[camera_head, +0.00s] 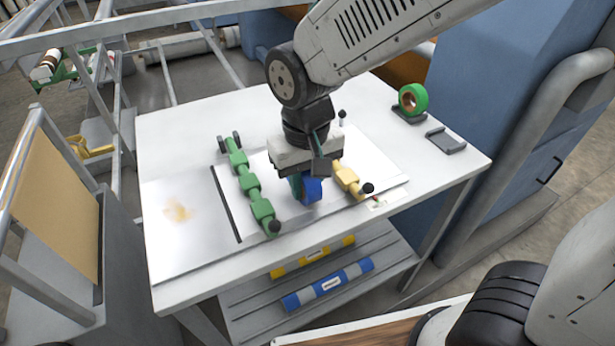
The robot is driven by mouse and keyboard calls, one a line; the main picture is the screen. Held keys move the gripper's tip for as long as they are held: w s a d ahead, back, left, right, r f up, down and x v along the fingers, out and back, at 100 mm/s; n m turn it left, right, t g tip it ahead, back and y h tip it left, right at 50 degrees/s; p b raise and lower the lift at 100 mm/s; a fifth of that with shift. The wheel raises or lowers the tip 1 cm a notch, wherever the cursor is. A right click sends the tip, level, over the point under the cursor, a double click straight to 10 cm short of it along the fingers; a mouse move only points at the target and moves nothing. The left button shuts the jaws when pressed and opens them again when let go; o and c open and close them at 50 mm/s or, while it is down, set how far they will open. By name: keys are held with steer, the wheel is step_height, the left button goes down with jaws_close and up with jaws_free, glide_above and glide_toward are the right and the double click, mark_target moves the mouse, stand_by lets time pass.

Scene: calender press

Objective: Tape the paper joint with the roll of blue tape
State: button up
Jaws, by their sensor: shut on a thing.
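My gripper (304,178) points down over the white table and is shut on the roll of blue tape (311,190). The roll is partly hidden by the fingers, and I cannot tell whether it touches the paper. The pale paper (283,216) lies flat under it, between a green clamp bar (248,186) on the left and a yellow clamp bar (347,179) on the right. A dark straight line (226,205) runs along the left of the green bar. The paper joint itself is not clearly visible beneath my gripper.
A green tape roll (413,99) stands on a dark holder at the table's back right, beside an empty grey holder (446,141). The table's left part (165,240) is clear but stained. Yellow (314,257) and blue (328,285) bars lie on the lower shelf. Blue machinery stands at right.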

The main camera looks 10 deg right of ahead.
steer(key=shift+s+d+f, duration=0.1)
steer(key=shift+s, duration=0.2)
steer(key=shift+s+d, duration=0.1)
steer(key=shift+s, duration=0.3)
stand_by(0.5)
steer(key=shift+s+d, duration=0.1)
steer(key=shift+s, duration=0.4)
steer(key=shift+s+d, duration=0.1)
steer(key=shift+s, duration=0.1)
steer(key=shift+s+d, duration=0.1)
steer(key=shift+s, duration=0.2)
